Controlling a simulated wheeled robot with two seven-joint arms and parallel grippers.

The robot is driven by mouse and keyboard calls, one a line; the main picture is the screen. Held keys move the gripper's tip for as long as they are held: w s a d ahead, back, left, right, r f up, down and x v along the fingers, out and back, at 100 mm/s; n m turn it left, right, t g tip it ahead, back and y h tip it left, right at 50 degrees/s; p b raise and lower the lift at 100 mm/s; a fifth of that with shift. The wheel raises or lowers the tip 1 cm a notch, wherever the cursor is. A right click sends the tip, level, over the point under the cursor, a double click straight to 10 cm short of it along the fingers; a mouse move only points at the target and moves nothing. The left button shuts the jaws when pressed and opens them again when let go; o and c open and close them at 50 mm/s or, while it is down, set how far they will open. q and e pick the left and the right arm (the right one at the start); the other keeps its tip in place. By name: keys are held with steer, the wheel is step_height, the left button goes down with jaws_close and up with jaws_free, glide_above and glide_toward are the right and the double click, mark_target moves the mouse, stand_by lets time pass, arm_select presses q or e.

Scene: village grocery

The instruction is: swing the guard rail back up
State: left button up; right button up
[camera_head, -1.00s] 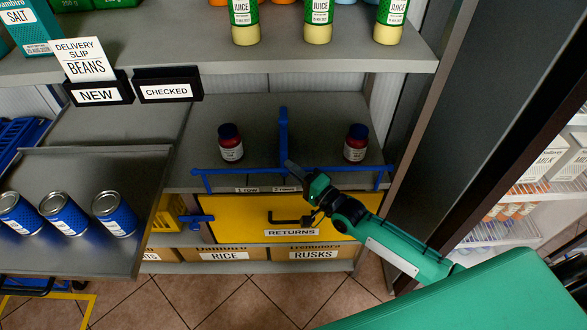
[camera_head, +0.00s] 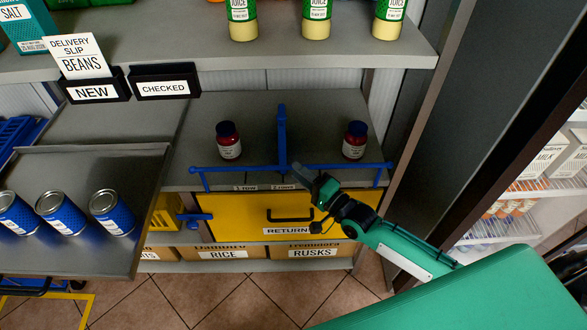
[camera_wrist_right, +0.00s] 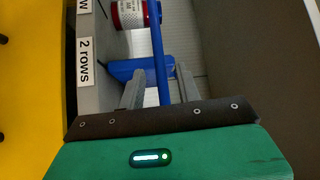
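The blue guard rail (camera_head: 230,168) runs level along the front edge of the middle shelf, low at the shelf's lip, with a short downward piece near each end. It also shows in the wrist view (camera_wrist_right: 158,50). My right gripper (camera_head: 300,174) is at the rail's middle, coming from the lower right. In the wrist view its two grey fingers (camera_wrist_right: 160,92) are apart, with the blue rail passing between them. Contact with the rail cannot be told. My left gripper is out of view.
A blue upright divider (camera_head: 282,135) stands between two red jars (camera_head: 229,140) and (camera_head: 354,140) on the shelf (camera_head: 325,105). Below is a yellow RETURNS drawer (camera_head: 240,215). A tray with blue cans (camera_head: 115,160) is at left, a dark upright panel (camera_head: 450,120) at right.

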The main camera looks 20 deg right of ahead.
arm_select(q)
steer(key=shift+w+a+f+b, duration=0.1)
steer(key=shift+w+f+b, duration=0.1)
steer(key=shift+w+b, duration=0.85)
arm_select(e)
steer(key=v, duration=1)
steer(key=shift+s, duration=0.15)
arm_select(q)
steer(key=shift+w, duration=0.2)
arm_select(e)
steer(key=shift+d, duration=0.15)
